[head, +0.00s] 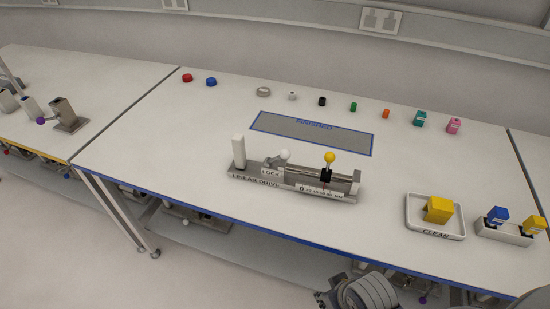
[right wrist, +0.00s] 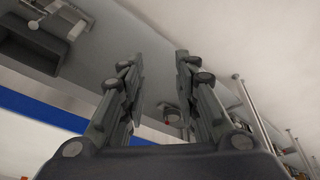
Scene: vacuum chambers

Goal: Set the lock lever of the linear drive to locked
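The linear drive (head: 310,190) stands on the white table near its front edge in the head view. Its lock lever (head: 284,155), pale with a white ball end, is above the LOCK label (head: 270,173). I cannot tell its setting at this size. A yellow ball knob (head: 329,157) stands on a black slider (head: 326,174) over the drive's scale. My right gripper (right wrist: 160,75) is open and empty in the right wrist view, away from the lever. A grey part of my right arm shows at the bottom of the head view. My left gripper is not in view.
A white post (head: 239,151) stands at the drive's left end. The FINISHED mat (head: 275,128) lies behind. A CLEAN tray (head: 412,211) with a yellow block (head: 439,209) and a holder (head: 499,234) are at the right. Several small coloured parts line the back. The table's left area is clear.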

